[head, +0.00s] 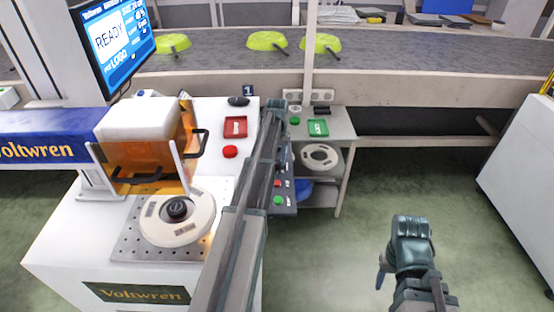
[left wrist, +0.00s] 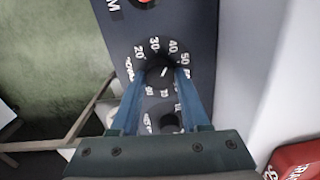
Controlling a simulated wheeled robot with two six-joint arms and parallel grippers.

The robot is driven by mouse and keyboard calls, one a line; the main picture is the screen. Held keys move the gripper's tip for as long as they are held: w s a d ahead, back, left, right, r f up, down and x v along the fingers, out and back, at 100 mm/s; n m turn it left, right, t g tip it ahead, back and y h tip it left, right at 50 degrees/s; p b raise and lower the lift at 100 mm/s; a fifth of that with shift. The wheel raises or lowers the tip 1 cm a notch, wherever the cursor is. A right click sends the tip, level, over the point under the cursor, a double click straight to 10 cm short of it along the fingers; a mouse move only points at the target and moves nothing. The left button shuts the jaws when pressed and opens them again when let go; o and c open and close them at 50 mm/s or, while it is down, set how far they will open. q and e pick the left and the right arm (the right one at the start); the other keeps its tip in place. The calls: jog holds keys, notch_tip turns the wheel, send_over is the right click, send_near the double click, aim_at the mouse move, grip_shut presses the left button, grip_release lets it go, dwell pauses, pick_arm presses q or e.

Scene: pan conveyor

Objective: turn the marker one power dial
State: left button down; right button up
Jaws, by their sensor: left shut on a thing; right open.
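A black dial (left wrist: 160,74) with a white pointer line sits on the dark control panel in the left wrist view. Numbers such as 20, 30, 40 and 50 ring it, and its line points up and slightly right, between 30 and 40. My left gripper (left wrist: 163,79) is shut on this dial, one blue finger on each side. A second black dial (left wrist: 170,122) lies below it, partly hidden by the gripper. I cannot read which marker either dial belongs to. In the head view my left arm covers the dials. My right gripper (head: 409,282) is open and empty over the floor.
The panel (head: 288,208) carries red and green buttons on the side of the white machine. The engraver (head: 150,140) has an orange cover, with a round pan (head: 158,226) in front. A monitor (head: 113,42) reads READY. Green pans (head: 267,41) sit on the conveyor (head: 390,58). The right floor is clear.

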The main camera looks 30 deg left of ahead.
aim_at(277, 161)
pick_arm(q)
jog(key=shift+c, duration=1.9)
grip_release()
jog(key=shift+r, duration=0.15)
notch_tip(277, 161, up, 14)
jog(key=p, duration=1.3)
jog(key=shift+f+p, duration=0.2)
jog(key=shift+p, duration=0.2)
jog(key=s+d+m, duration=0.1)
jog(key=s+d, duration=0.2)
jog(key=d, duration=0.5)
jog(key=s+d+m, duration=0.2)
jog(key=s+d, duration=0.1)
jog(key=d, duration=0.4)
jog(key=s+d+r+m+y+p, duration=0.1)
jog(key=s+d+m, duration=0.5)
jog(key=s+d, duration=1.5)
jog(key=shift+s+d+r+p, duration=0.2)
jog(key=shift+d+r+p, duration=0.5)
jog(key=shift+d, duration=0.15)
